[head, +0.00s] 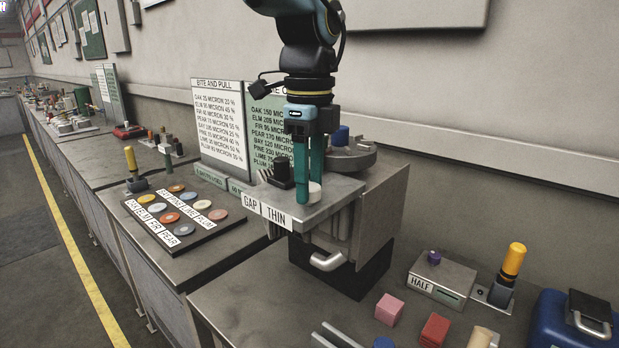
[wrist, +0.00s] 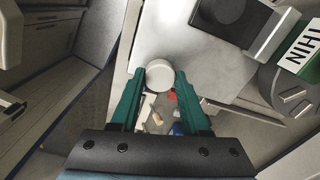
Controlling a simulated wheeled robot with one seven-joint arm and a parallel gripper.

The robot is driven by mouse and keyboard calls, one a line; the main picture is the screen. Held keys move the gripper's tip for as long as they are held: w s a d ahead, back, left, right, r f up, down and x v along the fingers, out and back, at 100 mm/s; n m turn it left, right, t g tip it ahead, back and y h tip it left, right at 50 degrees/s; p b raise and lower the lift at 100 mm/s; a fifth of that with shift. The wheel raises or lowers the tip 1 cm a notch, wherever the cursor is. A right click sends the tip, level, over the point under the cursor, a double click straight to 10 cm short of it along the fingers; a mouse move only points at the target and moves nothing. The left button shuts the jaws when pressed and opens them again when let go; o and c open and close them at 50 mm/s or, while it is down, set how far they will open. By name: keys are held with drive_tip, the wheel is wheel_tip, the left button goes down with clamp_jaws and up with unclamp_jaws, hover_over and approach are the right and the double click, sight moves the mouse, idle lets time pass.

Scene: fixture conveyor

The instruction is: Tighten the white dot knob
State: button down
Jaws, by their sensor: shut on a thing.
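A short white round knob (head: 315,192) stands on the grey top plate of the fixture (head: 340,187), near the plate's front edge and behind the "GAP THIN" labels. My gripper (head: 308,194) points straight down with its green fingers closed around the knob. In the wrist view the white knob (wrist: 160,74) sits between the two fingertips, and its round top looks plain. No dot can be made out on it. A black knob (head: 281,173) stands to the left on the same plate, and a blue knob (head: 341,134) is behind.
Behind the plate are a "BITE AND PULL" board (head: 221,122) and a green board (head: 267,125). A tray of coloured discs (head: 190,243) lies left. A "HALF" box (head: 441,279), loose blocks and a blue case (head: 570,325) are at lower right.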

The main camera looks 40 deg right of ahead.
idle(0.3)
drive_tip(key=shift+c, duration=1.9)
unclamp_jaws()
drive_tip(key=shift+r, duration=0.1)
wheel_tip(320, 180, up, 11)
drive_tip(key=b, duration=0.2)
drive_tip(key=shift+f, duration=0.2)
drive_tip(key=w+a+f+n, duration=0.1)
drive_tip(key=w+f+n, duration=0.1)
drive_tip(key=w+a+f+n, duration=0.2)
drive_tip(key=w, duration=0.1)
drive_tip(key=w+a+f+n, duration=0.2)
drive_tip(key=shift+w+f, duration=0.3)
drive_tip(key=w+a+f+n, duration=0.4)
drive_tip(key=a+f+n, duration=0.3)
drive_tip(key=a, duration=0.2)
drive_tip(key=w+a+f+n, duration=0.4)
drive_tip(key=a+f+n, duration=0.25)
drive_tip(key=a, duration=0.25)
drive_tip(key=s+a+f+n+t, duration=0.1)
drive_tip(key=s+a+f+n, duration=0.1)
drive_tip(key=a+f+n, duration=0.5)
drive_tip(key=a+n, duration=0.2)
drive_tip(key=a, duration=0.2)
drive_tip(key=shift+s+a+n+t, duration=0.25)
drive_tip(key=shift+a+n+t, duration=0.05)
drive_tip(key=shift+a+n, duration=0.05)
